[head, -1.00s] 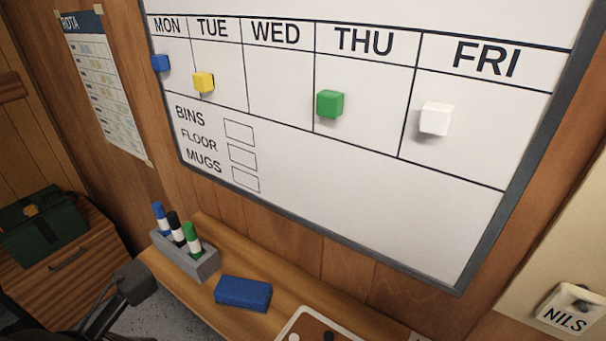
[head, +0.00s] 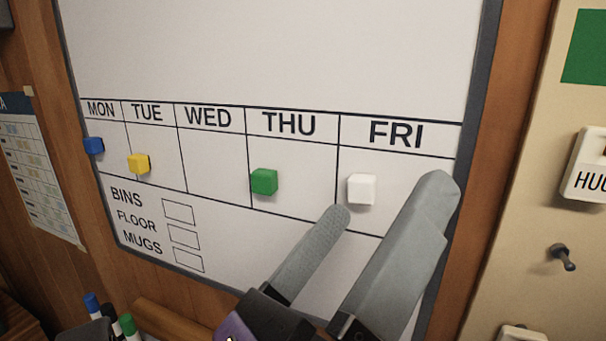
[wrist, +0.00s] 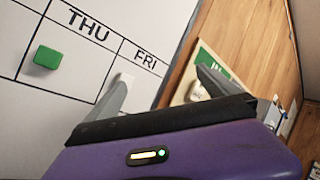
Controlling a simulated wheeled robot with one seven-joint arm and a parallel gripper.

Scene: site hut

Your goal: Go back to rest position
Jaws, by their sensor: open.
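My gripper (head: 392,198) is open, with its two grey fingers apart and nothing between them. In the head view it is in front of the lower right of the whiteboard (head: 270,60), with the fingertips near the FRI column. A white cube magnet (head: 361,188) sits on the board under FRI, behind the gap between the fingers; whether a finger touches it I cannot tell. In the wrist view (wrist: 126,79) it shows partly behind the left finger.
To the right is a cream panel (head: 520,200) with a peg (head: 563,257) and a white tag (head: 590,165). At the lower left are several pens (head: 112,317) and a wooden ledge (head: 175,318). A paper rota (head: 38,170) hangs on the left wall.

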